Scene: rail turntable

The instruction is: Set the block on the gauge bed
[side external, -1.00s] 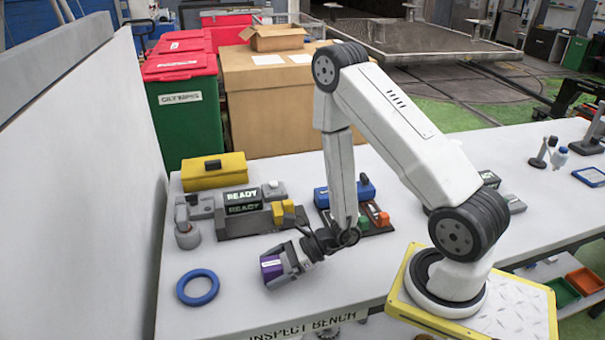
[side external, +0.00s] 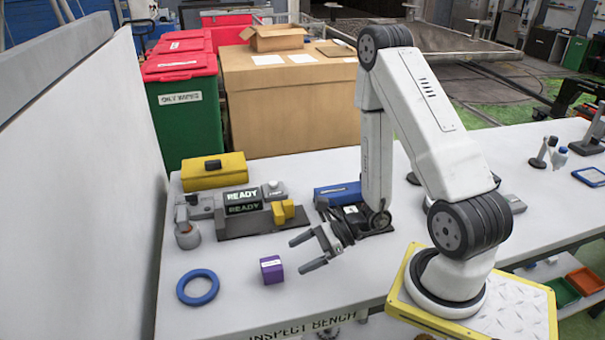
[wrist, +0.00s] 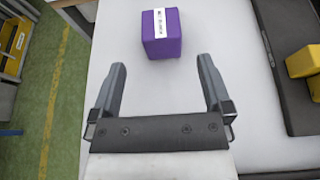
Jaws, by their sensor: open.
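The purple block (side external: 271,271) with a white label stands upright on the white bench, right of a blue ring. In the wrist view the block (wrist: 153,47) is just beyond the fingertips. My gripper (side external: 297,256) is open and empty, to the right of the block and apart from it. Its two fingers also show in the wrist view (wrist: 161,66). The gauge, with a READY display (side external: 243,202) and a yellow jaw piece (side external: 283,212), stands behind the block. Its dark bed (side external: 235,230) shows along the front; I see no block on it.
The blue ring (side external: 198,287) lies near the bench's left front. A yellow case (side external: 214,172) is behind the gauge. A blue box (side external: 337,193) and dark tray sit behind my arm, partly hidden. The bench around the block is clear.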

